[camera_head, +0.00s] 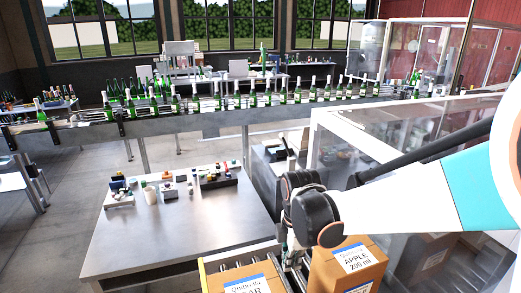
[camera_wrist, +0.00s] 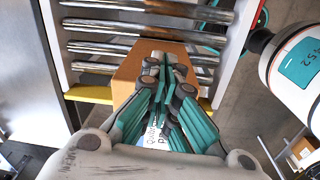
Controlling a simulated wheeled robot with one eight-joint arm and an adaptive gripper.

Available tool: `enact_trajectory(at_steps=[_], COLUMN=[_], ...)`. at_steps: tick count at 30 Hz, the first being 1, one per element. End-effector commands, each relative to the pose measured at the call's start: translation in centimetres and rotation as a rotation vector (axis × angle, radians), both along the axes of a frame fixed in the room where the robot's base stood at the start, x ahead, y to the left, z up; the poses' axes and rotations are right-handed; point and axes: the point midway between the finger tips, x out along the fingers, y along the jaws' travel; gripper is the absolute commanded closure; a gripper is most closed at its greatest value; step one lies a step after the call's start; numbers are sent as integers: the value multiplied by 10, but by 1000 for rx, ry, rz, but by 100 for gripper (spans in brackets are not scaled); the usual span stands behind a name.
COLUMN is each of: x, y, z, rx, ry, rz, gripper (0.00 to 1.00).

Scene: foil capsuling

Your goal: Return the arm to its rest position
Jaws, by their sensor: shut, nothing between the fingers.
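My gripper (camera_wrist: 166,68) is shut and empty in the wrist view, its teal-and-grey fingers together. It hangs above a cardboard box (camera_wrist: 130,70) on a roller conveyor (camera_wrist: 95,47). In the head view my arm reaches in from the right and bends downward at a dark joint beside the boxes. The gap between gripper and box is hard to judge.
Two labelled boxes, one at left (camera_head: 228,273) and an apple one (camera_head: 335,275), stand at the bottom. A steel table (camera_head: 165,245) with small items is left. A conveyor of green bottles (camera_head: 190,124) runs behind. A clear-walled enclosure (camera_head: 370,125) is close to my arm.

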Motion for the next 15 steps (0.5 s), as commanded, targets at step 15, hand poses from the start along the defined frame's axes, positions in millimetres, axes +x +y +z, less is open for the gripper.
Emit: enact_trajectory(at_steps=[15], x=[-68], y=[-60], z=[-26], rx=[170], ry=[-242], rz=[-824], gripper=[100])
